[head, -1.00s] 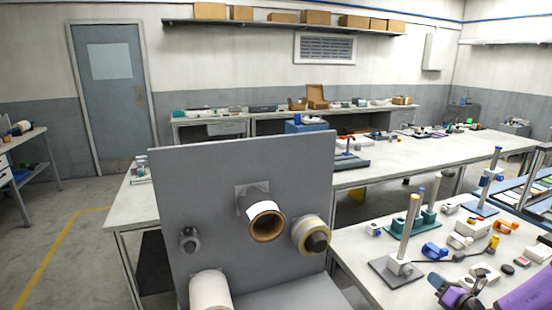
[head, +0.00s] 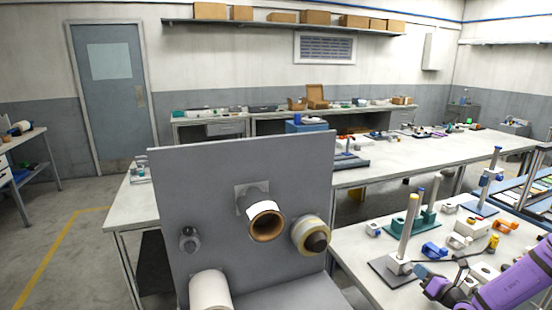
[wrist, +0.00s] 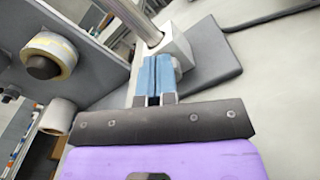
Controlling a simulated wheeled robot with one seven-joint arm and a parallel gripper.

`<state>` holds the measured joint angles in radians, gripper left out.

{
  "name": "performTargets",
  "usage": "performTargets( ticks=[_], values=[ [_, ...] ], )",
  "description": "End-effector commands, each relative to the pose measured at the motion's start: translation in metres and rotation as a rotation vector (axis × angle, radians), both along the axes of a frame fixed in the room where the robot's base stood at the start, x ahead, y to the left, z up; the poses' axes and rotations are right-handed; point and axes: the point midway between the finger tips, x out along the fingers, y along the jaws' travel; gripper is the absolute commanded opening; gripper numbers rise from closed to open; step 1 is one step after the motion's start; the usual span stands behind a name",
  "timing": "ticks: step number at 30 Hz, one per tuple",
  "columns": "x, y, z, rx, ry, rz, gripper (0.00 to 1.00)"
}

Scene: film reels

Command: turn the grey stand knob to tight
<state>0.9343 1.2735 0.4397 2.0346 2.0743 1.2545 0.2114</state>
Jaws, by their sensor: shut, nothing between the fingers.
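The grey stand has a dark grey base plate (head: 382,273), a pale block (head: 398,264) and an upright metal pole (head: 409,228) with an orange top, on the right bench. In the wrist view its block (wrist: 176,42) and base plate (wrist: 215,60) lie just beyond my fingers. My gripper (wrist: 154,62) is shut and empty, its blue fingers together close to the block's near side. Whether they touch it I cannot tell.
A blue-based stand (head: 480,208) and a green-based stand (head: 428,218) stand further back. A large grey panel (head: 215,190) with rolls on pegs (head: 266,226) stands to the left.

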Motion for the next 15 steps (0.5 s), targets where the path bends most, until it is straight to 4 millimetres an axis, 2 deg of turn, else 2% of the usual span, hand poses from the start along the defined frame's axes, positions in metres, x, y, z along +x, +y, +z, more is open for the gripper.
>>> performTargets(
  ticks=[6,15],
  values=[
    [0.014,0.005,0.0,0.001,0.0,0.0,0.0],
    [0.02,0.007,0.002,0.0,-0.006,0.0,0.0]
  ],
)
